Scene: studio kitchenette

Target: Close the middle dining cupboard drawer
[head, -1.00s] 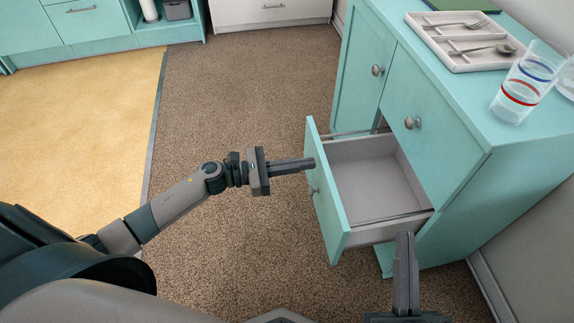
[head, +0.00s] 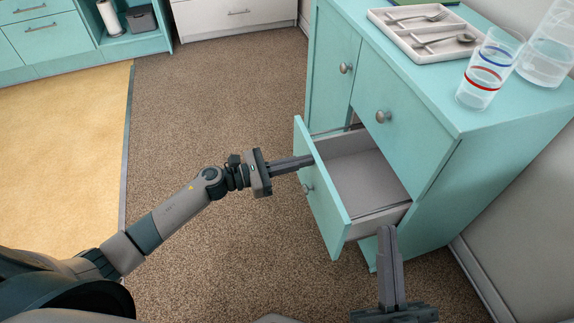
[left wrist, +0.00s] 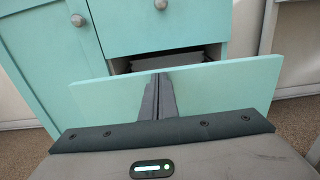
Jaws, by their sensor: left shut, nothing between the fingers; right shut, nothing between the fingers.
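The teal middle drawer (head: 326,196) of the dining cupboard (head: 480,170) is partly open, its empty grey inside showing in the head view. My left gripper (head: 311,160) is shut and empty, its fingertips at the upper part of the drawer front, left of the cupboard. In the left wrist view the drawer front (left wrist: 220,92) spans the picture, and the shut fingers (left wrist: 157,80) point at it; I cannot tell for certain whether they touch. My right gripper (head: 387,232) is shut and empty, low in front of the cupboard, near the drawer's near corner.
On the cupboard top stand a cutlery tray (head: 400,38), a striped glass (head: 488,72) and a clear jug (head: 547,50). A round knob (head: 382,116) is on the drawer above. Carpet floor (head: 200,130) is clear left of the cupboard.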

